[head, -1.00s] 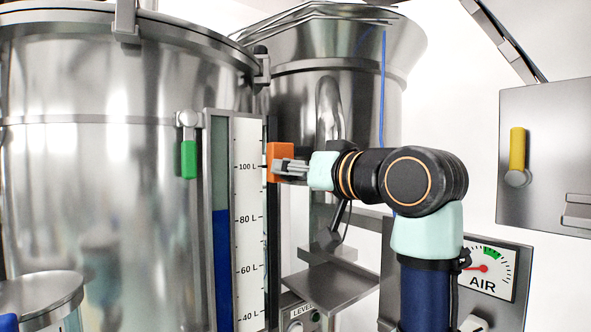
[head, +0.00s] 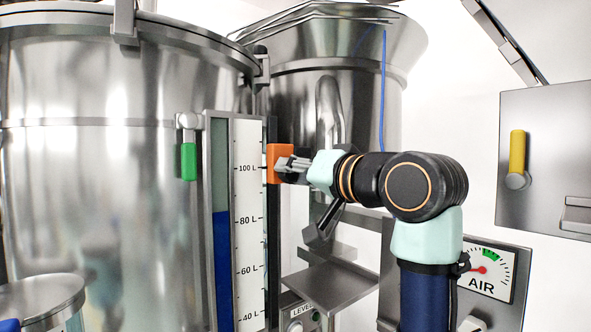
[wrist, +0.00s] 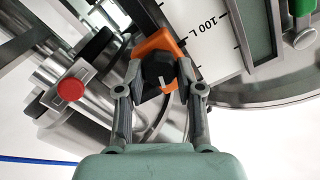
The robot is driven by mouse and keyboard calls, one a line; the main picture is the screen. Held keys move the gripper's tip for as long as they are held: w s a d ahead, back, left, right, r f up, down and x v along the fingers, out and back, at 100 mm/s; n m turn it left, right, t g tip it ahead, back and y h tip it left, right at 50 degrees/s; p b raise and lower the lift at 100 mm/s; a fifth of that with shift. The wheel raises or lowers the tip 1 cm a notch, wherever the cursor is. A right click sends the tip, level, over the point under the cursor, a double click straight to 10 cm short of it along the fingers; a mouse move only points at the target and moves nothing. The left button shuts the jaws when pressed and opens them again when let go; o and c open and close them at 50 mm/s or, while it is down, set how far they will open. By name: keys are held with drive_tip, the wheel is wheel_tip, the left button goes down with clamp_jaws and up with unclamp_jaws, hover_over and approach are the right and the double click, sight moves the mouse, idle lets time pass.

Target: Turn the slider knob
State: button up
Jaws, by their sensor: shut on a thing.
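The slider is an orange block (head: 273,163) on the rail at the right edge of the level gauge, near the 100 L mark. In the wrist view the orange block (wrist: 150,45) carries a black knob (wrist: 158,66) with a pale pointer mark. My gripper (wrist: 159,76) has one finger on each side of the black knob and is shut on it. In the head view my gripper (head: 286,165) reaches the slider from the right, with its fingers tilted. The knob is hidden there behind the fingers.
The gauge scale (head: 248,200) shows a dark blue column up to about 80 L. A green handle (head: 188,161) is left of the gauge. A red button (wrist: 70,89) shows in the wrist view. A metal shelf (head: 332,288) lies below my arm, and an AIR dial (head: 488,270) is at lower right.

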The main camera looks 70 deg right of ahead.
drive_tip(key=m+p, duration=0.3)
drive_tip(key=m, duration=1)
drive_tip(key=shift+d+f+m, duration=0.1)
drive_tip(key=shift+m, duration=0.3)
idle(0.4)
drive_tip(key=o, duration=1.2)
drive_tip(key=shift+c, duration=0.2)
drive_tip(key=v, duration=1.2)
